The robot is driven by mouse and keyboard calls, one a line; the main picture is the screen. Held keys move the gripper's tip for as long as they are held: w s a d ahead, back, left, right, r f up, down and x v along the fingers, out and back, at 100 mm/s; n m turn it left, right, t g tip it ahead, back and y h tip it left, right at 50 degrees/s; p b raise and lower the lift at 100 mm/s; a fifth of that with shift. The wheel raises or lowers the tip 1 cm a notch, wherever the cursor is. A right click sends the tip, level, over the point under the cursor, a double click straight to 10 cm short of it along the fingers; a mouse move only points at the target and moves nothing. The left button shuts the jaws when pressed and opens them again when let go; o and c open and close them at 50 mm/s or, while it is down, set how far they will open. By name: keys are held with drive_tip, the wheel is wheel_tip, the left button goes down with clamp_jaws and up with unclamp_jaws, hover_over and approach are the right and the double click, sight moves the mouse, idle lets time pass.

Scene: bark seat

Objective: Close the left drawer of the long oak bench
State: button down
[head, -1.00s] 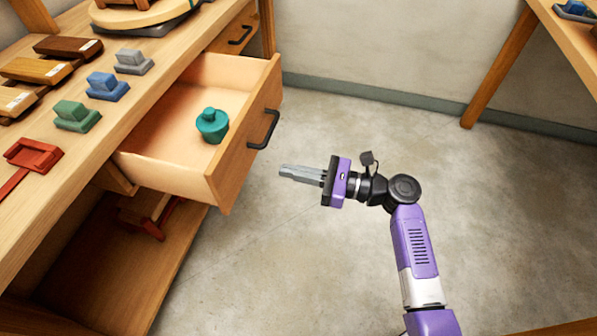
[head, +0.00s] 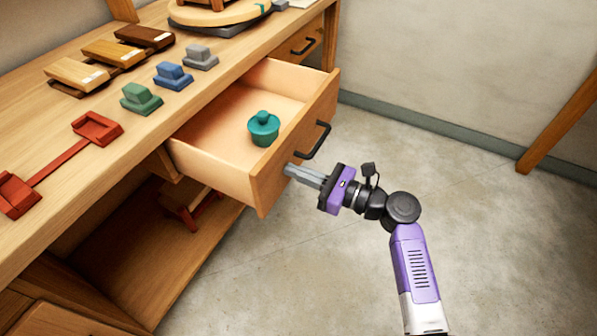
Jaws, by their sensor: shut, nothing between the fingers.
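The long oak bench (head: 62,172) runs along the left of the head view. One of its drawers (head: 212,160) stands pulled well out, with a black bar handle (head: 315,140) on its front. A teal lidded pot (head: 263,129) stands upright inside, near the front. My gripper (head: 289,170) is shut and empty, its grey fingers pointing left at the drawer front, below the handle. The fingertips overlap the front's face in the picture; I cannot tell whether they touch it.
A second drawer (head: 300,45) farther along is shut. Blue, green and grey blocks, wooden blocks and a red tool (head: 97,129) lie on the bench top. Below is an open shelf (head: 150,262) with a red-framed object. Bare concrete floor (head: 480,220) lies to the right.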

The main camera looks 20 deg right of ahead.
drive_tip(key=b, duration=0.6)
hover_over(213, 152)
drive_tip(key=v, duration=0.2)
drive_tip(key=shift+w+a+f, duration=0.15)
drive_tip(key=shift+w+a, duration=0.4)
drive_tip(key=shift+a, duration=0.05)
drive_tip(key=shift+w+r+b, duration=0.1)
drive_tip(key=shift+r+b, duration=0.2)
drive_tip(key=shift+r, duration=0.05)
